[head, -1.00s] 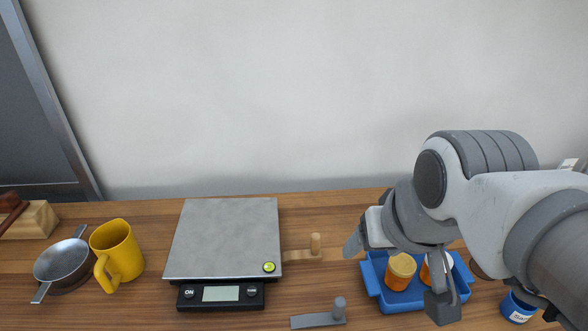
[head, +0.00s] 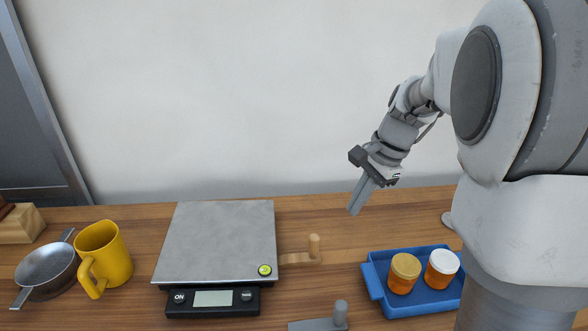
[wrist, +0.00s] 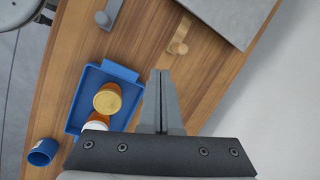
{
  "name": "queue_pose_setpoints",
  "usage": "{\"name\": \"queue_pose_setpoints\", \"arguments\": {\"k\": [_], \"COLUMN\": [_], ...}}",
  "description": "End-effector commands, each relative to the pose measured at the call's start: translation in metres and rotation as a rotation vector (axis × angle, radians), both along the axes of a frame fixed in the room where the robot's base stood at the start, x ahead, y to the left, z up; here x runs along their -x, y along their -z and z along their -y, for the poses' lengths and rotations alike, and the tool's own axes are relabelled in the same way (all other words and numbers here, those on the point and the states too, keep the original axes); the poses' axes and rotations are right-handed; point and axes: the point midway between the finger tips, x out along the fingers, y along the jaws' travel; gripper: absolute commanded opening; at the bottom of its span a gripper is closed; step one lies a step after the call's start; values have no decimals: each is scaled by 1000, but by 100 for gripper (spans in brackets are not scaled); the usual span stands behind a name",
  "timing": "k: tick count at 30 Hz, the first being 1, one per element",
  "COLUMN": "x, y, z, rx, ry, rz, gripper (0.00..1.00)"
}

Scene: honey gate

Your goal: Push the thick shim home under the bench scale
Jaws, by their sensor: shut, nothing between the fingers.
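The bench scale (head: 215,240) stands on the wooden counter, with a round green level vial (head: 264,270) at its plate's front right corner. A wooden shim with an upright peg (head: 314,246) lies at the scale's right side, its left end at the edge; how far it reaches underneath is hidden. A grey shim with a peg (head: 340,315) lies in front and to the right, apart from the scale. I cannot tell which shim is the thick one. My gripper (head: 354,212) is shut and empty, above the counter behind and right of the wooden shim. The wrist view also shows the wooden shim (wrist: 178,46).
A blue tray (head: 376,285) with two orange jars (head: 404,273) stands right of the shims. A yellow mug (head: 104,258) and a metal strainer (head: 47,267) are left of the scale. A blue tub (wrist: 43,152) shows in the wrist view. The counter behind the wooden shim is clear.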

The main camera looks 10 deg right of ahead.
Motion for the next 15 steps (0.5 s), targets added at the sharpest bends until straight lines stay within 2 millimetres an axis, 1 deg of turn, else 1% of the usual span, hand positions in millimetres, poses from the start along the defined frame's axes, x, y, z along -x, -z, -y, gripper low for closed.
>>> {"name": "queue_pose_setpoints", "arguments": {"k": [1, 6, 9, 12, 15], "x": [-10, -42, -56, -65, -71], "y": [18, 59, 81, 97, 106], "z": [4, 17, 23, 28, 30], "rx": [-8, -31, -37, -39, -40], "ry": [47, 214, 294, 350, 387], "rz": [-34, -127, -171, -203, -220], "gripper": [0, 0, 0, 0, 0]}}
